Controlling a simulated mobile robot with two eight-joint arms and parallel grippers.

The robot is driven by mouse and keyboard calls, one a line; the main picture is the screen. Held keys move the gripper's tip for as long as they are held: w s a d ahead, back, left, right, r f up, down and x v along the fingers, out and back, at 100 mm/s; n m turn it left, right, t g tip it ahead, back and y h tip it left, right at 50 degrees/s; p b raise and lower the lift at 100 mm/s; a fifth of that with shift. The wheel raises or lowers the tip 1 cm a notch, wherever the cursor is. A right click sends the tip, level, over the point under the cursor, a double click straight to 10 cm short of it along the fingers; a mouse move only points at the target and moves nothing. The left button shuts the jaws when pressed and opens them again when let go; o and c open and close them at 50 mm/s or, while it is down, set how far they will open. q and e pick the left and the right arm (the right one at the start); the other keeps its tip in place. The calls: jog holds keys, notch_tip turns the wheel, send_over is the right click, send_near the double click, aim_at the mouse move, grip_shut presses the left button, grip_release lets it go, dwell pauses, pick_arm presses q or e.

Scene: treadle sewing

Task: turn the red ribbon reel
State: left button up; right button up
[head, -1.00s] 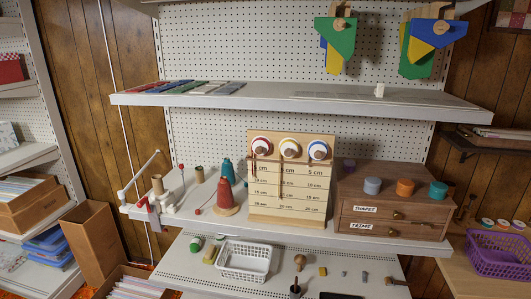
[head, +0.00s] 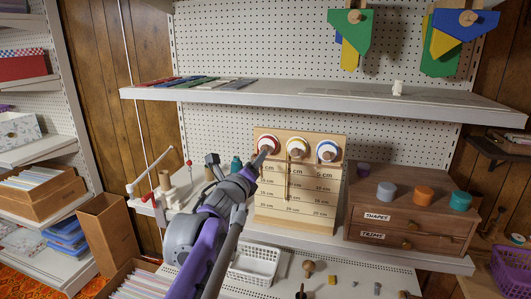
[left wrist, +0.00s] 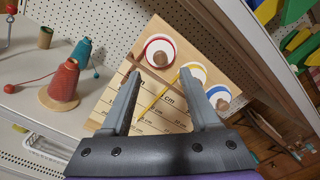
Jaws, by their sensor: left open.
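The red-rimmed ribbon reel (head: 268,138) is at the left of three reels along the top of an upright wooden board (head: 297,215). It has a white face and a brown knob at its centre. It also shows in the left wrist view (left wrist: 158,40), at the upper middle. My left gripper (left wrist: 160,74) is open and empty, its two fingers pointing at the board, the red reel showing beyond and between the tips. In the head view my left gripper (head: 262,160) is just below the red reel and partly covers it; contact cannot be told. My right gripper is not in view.
A yellow-rimmed reel (left wrist: 193,72) and a blue-rimmed reel (left wrist: 218,95) sit beside the red one. Red (left wrist: 62,80) and teal (left wrist: 84,48) thread cones stand left of the board. A wooden drawer box (head: 400,215) stands at the right. A shelf (head: 320,102) runs above.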

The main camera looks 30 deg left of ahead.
aim_at(266, 147)
pick_arm(q)
jog(key=x, duration=0.7)
jog(key=shift+w+p, duration=0.2)
jog(key=shift+p, duration=0.1)
jog(key=shift+d, duration=0.1)
jog(key=shift+c, duration=0.3)
grip_shut()
